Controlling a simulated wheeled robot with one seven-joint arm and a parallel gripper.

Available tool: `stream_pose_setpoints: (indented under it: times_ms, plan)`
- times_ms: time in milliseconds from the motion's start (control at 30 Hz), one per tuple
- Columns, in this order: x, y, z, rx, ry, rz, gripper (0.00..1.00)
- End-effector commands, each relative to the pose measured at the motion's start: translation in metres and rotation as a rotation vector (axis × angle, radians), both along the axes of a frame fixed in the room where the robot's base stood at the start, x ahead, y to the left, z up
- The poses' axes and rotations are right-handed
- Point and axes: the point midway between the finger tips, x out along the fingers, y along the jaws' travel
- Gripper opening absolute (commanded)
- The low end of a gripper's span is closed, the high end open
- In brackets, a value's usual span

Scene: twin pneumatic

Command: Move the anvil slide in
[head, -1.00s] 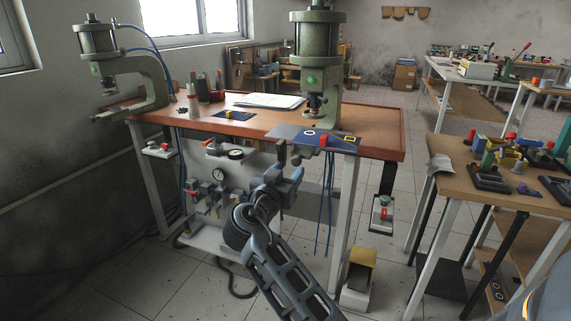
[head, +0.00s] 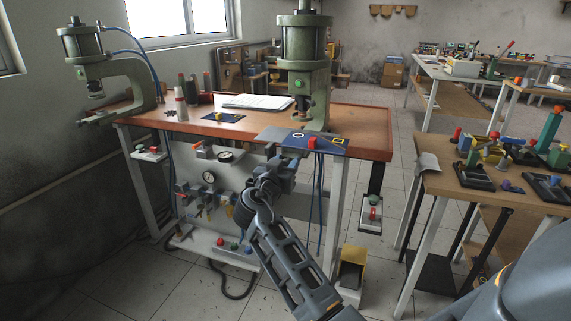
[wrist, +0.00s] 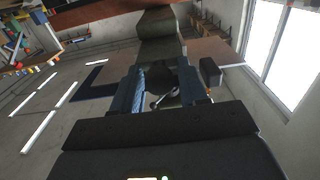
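The green right-hand press (head: 303,70) stands at the front right of the workbench. At its foot, by the bench's front edge, is a flat grey plate (head: 270,133). I cannot tell which of these parts is the anvil slide. My gripper (head: 288,168) is just below and left of the red knob, in front of the bench edge. In the wrist view my gripper (wrist: 162,92) has its two fingers apart, with no clear object held between them. Contact is not visible.
A second green press (head: 85,50) stands at the bench's left end. Gauges and valves (head: 209,178) hang below. A side table (head: 440,175) with parts stands right; floor lies between.

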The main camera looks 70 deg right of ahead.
Motion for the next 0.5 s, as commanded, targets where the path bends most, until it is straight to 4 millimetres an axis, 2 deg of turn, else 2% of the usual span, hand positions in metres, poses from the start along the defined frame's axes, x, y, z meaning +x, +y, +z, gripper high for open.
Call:
stream_pose_setpoints:
  times_ms: [67, 433, 500]
  plan:
    - [0.0, 0.0002, 0.0, 0.0, 0.0, 0.0, 0.35]
    - [-0.0001, 0.0002, 0.0, 0.0, 0.0, 0.0, 0.0]
    - [-0.0001, 0.0002, 0.0, 0.0, 0.0, 0.0, 0.0]
